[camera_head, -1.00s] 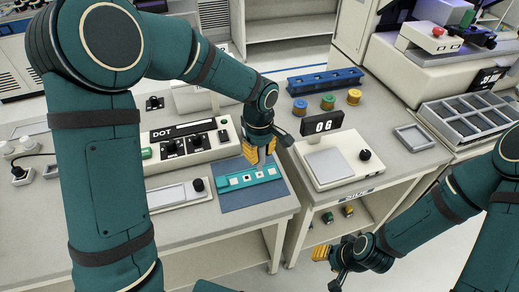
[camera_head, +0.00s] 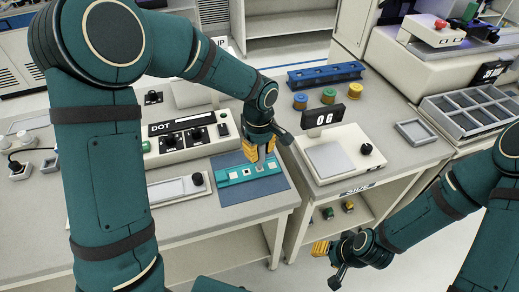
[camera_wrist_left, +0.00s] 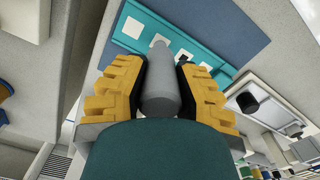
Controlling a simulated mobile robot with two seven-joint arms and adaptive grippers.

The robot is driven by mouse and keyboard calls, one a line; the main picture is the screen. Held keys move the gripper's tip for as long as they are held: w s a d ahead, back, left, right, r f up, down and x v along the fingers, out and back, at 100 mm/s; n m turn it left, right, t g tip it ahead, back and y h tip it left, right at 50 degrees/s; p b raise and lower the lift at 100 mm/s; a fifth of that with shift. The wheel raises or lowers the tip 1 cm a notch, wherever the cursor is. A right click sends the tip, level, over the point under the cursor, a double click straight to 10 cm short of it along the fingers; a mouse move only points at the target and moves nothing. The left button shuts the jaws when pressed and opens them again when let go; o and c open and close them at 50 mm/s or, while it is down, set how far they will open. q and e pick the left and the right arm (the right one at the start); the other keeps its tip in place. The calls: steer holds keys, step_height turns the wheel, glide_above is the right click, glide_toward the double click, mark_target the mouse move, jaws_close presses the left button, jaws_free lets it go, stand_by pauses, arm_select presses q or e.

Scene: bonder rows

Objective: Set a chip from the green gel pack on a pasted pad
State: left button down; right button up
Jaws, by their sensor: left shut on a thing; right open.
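My left gripper (camera_head: 258,152) is shut on a grey cylindrical tool (camera_wrist_left: 160,85), which lies between the yellow fingers in the left wrist view. The tool's narrow end points at a teal strip (camera_head: 232,180) on a blue mat (camera_head: 262,187). White square pads show along the strip (camera_wrist_left: 185,22), and at least one has a dark centre. Whether the tool touches the strip or carries a chip, I cannot tell. I cannot pick out the green gel pack for sure. My right gripper (camera_head: 322,248) is open and empty, away from the table at the lower right.
A control box marked DOT (camera_head: 190,140) stands behind the mat. A scale-like unit reading 06 (camera_head: 330,160) is to its right. Blue, green (camera_head: 328,96) and yellow round pots stand before a blue rack (camera_head: 325,76). A grey compartment tray (camera_head: 470,115) lies at the right.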

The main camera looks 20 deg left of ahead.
arm_select(q)
steer(key=shift+f+b, duration=0.5)
steer(key=shift+f, duration=0.05)
stand_by(1.5)
steer(key=shift+r, duration=0.1)
steer(key=shift+r+p, duration=2.45)
steer(key=shift+r, duration=1)
